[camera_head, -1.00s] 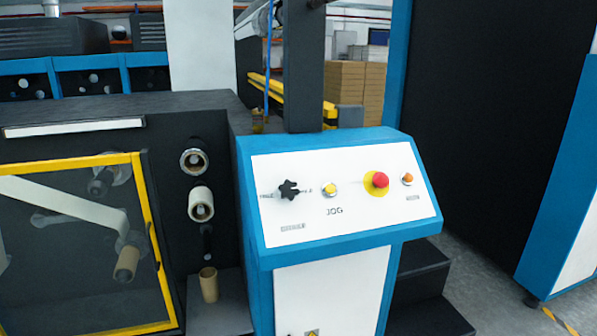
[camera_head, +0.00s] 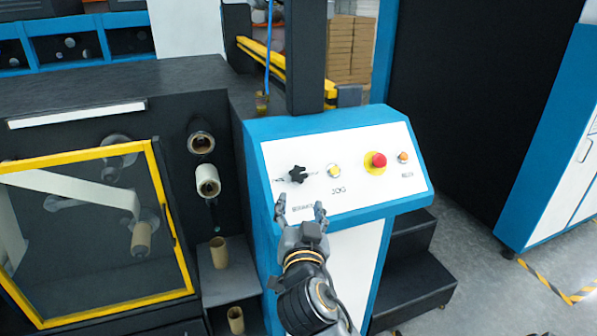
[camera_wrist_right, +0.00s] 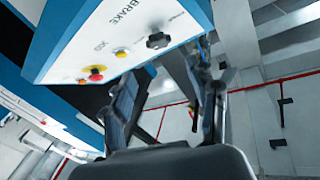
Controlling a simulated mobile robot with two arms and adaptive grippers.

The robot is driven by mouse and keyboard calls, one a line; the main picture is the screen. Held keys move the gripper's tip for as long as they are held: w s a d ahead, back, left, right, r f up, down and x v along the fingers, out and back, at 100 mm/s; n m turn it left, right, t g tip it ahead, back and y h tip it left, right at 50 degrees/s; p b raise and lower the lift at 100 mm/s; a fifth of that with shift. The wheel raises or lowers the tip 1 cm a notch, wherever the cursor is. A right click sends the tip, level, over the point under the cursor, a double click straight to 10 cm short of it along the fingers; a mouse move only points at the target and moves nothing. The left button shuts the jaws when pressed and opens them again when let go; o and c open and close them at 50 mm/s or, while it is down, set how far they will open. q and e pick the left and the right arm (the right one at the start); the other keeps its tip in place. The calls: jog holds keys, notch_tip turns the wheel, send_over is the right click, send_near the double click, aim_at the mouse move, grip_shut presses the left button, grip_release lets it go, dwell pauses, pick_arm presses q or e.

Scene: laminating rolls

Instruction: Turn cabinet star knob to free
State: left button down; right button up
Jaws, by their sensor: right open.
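The black star knob (camera_head: 297,175) sits on the left part of the sloped white control panel (camera_head: 345,190) of the blue cabinet. My right gripper (camera_head: 300,210) is open and empty in front of the panel, just below the knob in the head view. The knob also shows in the right wrist view (camera_wrist_right: 158,41), beyond the open fingers (camera_wrist_right: 165,95) and apart from them. Lettering reading "BRAKE" is near the knob in the wrist view. The small labels beside the knob are too small to read surely. My left gripper is not in view.
To the right of the knob on the panel are a yellow button (camera_head: 334,170), a red mushroom button (camera_head: 378,160) on a yellow disc and an orange button (camera_head: 403,156). A yellow-framed guard door (camera_head: 160,215) is at left. Black steps (camera_head: 415,280) stand at right.

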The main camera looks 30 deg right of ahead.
aim_at(299, 175)
jog(key=p+x, duration=0.3)
jog(key=x, duration=0.7)
jog(key=shift+w+d+r+p, duration=0.1)
jog(key=shift+d+p, duration=0.05)
jog(key=shift+p, duration=0.2)
jog(key=shift+w+d, duration=0.35)
jog(key=shift+w, duration=0.2)
jog(key=shift+w+d, duration=0.1)
jog(key=shift+w, duration=0.1)
jog(key=c, duration=1.2)
